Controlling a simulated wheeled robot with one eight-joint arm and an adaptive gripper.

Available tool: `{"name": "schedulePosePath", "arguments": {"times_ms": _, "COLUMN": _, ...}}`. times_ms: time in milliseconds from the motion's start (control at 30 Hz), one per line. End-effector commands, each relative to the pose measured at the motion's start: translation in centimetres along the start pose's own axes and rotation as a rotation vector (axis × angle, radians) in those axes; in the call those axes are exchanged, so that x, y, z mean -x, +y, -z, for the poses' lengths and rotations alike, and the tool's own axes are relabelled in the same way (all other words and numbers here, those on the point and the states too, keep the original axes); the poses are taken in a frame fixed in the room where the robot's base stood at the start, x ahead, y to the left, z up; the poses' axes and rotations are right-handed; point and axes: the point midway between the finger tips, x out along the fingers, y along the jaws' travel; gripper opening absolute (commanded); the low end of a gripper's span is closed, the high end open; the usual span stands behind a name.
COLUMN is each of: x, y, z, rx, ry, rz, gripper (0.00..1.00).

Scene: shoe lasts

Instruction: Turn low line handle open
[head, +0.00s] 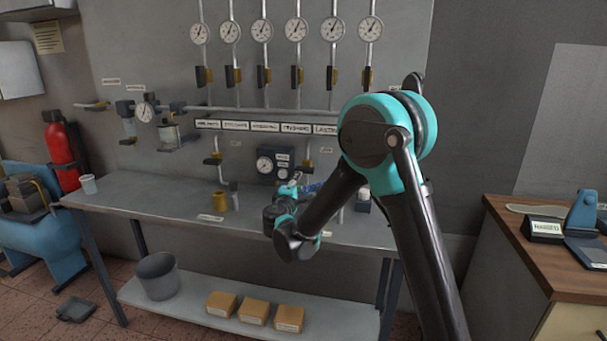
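My arm reaches over the bench to the wall panel. My gripper (291,187) is at its far end, near the dark gauge box, small and partly hidden by my wrist; I cannot tell its finger opening or whether it touches anything. A low valve with a brass-coloured part (213,160) is on the wall, left of the gauge box (275,163). A blue part (312,187) shows just right of my gripper, partly behind my arm; I cannot tell if it is a handle. No label reading "low line" is legible, so I cannot pick out that handle for sure.
A row of gauges (262,30) with valves below hangs above a horizontal pipe. The metal bench (150,203) holds a brass-coloured cup (219,201), a clear cup (88,183) and a white-labelled bottle (363,198). A wooden cabinet (540,260) stands right. The bench's left half is mostly clear.

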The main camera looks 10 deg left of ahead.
Motion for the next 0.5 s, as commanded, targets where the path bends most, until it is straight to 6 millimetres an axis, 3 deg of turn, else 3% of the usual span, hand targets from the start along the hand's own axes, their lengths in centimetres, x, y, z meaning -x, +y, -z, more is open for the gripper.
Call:
{"name": "schedulePosePath", "arguments": {"times_ms": 300, "x": -6.2, "y": 0.0, "z": -0.1, "rx": 0.000, "ry": -0.002, "rz": 0.000, "gripper": 0.36}}
{"name": "schedulePosePath", "arguments": {"times_ms": 500, "x": -8.7, "y": 0.0, "z": 0.0, "rx": 0.000, "ry": -0.001, "rz": 0.000, "gripper": 0.36}}
